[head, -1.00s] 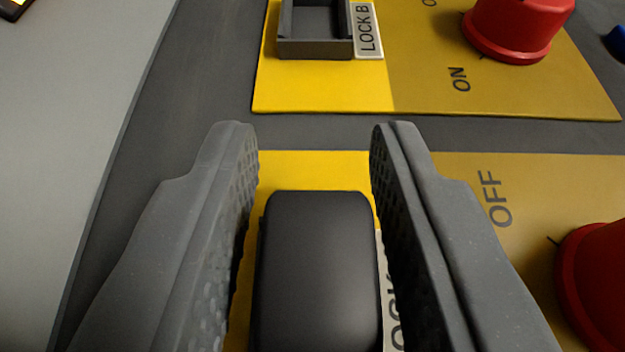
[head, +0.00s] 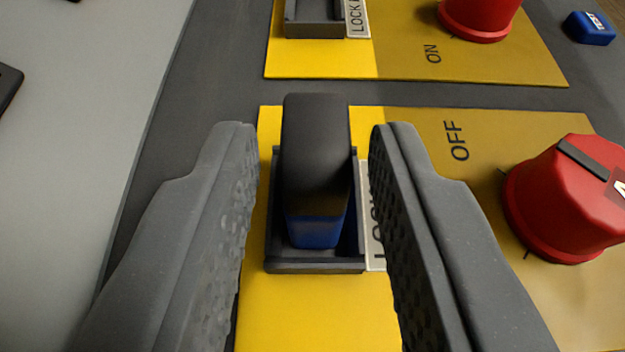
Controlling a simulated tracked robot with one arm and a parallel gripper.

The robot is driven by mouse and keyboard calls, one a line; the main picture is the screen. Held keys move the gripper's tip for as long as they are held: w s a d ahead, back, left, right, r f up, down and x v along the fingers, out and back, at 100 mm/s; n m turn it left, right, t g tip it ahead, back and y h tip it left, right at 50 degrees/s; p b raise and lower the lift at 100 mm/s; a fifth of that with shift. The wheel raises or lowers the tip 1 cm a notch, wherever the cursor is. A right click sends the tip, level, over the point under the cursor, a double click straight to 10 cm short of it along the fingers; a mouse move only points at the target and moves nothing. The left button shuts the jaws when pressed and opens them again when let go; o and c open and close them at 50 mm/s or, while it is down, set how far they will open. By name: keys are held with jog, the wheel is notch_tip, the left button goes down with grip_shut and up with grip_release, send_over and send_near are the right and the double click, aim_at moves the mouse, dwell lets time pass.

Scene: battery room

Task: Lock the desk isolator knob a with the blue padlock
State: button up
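The blue padlock (head: 318,232) shows as a dark rounded block with a blue lower end. It sits in a dark square holder (head: 315,267) on the yellow part of the near plate (head: 315,315). A label beside the holder is partly hidden by my right finger. My gripper (head: 312,128) is open, its two grey fingers apart on either side of the padlock, with a gap at the left. Knob A (head: 560,205) is red, with a black bar and a partly cut "A" tag, on the right of this plate. The bar's end lies towards the OFF side.
A second yellow plate (head: 400,65) lies beyond, with an empty-looking dark holder (head: 315,30) and another red knob (head: 478,18). A small blue block (head: 589,28) is at the far right.

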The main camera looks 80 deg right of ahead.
jog(key=p+v, duration=0.2)
jog(key=v, duration=0.4)
jog(key=shift+p, duration=0.3)
jog(key=shift+a, duration=0.15)
dwell(0.4)
